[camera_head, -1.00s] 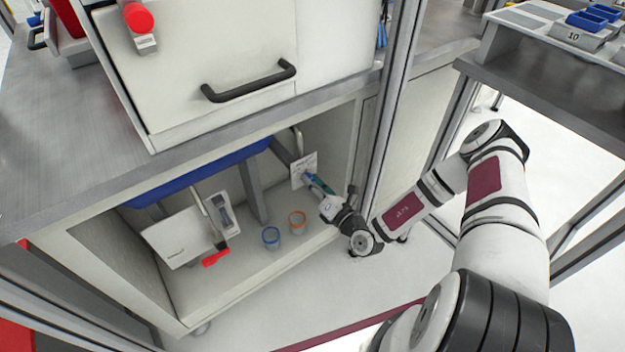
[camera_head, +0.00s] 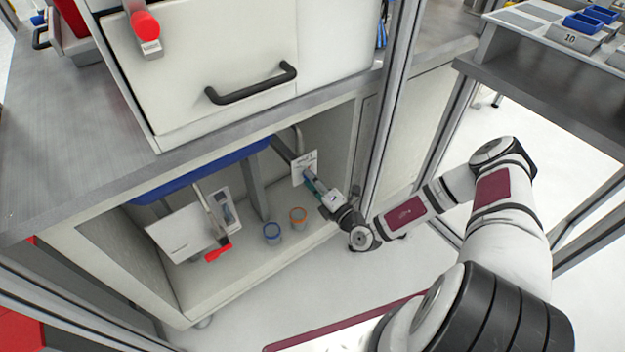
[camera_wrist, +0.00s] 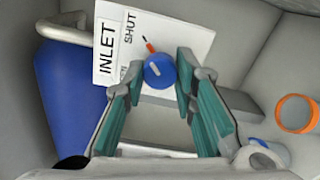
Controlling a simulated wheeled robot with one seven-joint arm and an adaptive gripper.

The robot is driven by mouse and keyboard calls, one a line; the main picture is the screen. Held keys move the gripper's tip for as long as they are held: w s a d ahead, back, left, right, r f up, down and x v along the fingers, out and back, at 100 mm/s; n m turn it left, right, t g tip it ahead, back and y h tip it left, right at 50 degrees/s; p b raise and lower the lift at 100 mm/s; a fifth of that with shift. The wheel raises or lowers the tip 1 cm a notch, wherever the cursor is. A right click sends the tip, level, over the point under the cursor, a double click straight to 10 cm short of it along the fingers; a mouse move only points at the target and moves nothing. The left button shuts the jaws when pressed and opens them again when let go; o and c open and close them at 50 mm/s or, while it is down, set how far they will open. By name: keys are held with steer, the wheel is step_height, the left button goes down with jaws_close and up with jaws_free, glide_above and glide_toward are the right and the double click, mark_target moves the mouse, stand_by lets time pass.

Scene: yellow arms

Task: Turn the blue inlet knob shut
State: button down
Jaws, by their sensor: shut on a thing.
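The blue inlet knob (camera_wrist: 158,71) stands out from a white plate (camera_wrist: 185,40) marked INLET and SHUT. A pale line shows on the knob's face, and a small orange-red pointer on the plate lies just above it, below the word SHUT. My gripper (camera_wrist: 160,74) has its teal-padded fingers on either side of the knob and is shut on it. In the head view my gripper (camera_head: 314,182) reaches into the cabinet to the plate (camera_head: 304,167). The knob is mostly hidden there by the fingers.
A blue tank (camera_wrist: 70,95) and a bent pipe (camera_wrist: 75,32) are left of the plate. An orange-rimmed cup (camera_head: 298,218) and a blue-rimmed cup (camera_head: 272,234) stand on the cabinet floor. A red-handled valve (camera_head: 218,252) is further left. A metal post (camera_head: 392,120) stands near my forearm.

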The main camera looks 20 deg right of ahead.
steer(key=shift+f, duration=0.1)
steer(key=c, duration=1.3)
jaws_free()
steer(key=shift+s, duration=0.1)
steer(key=v, duration=1.2)
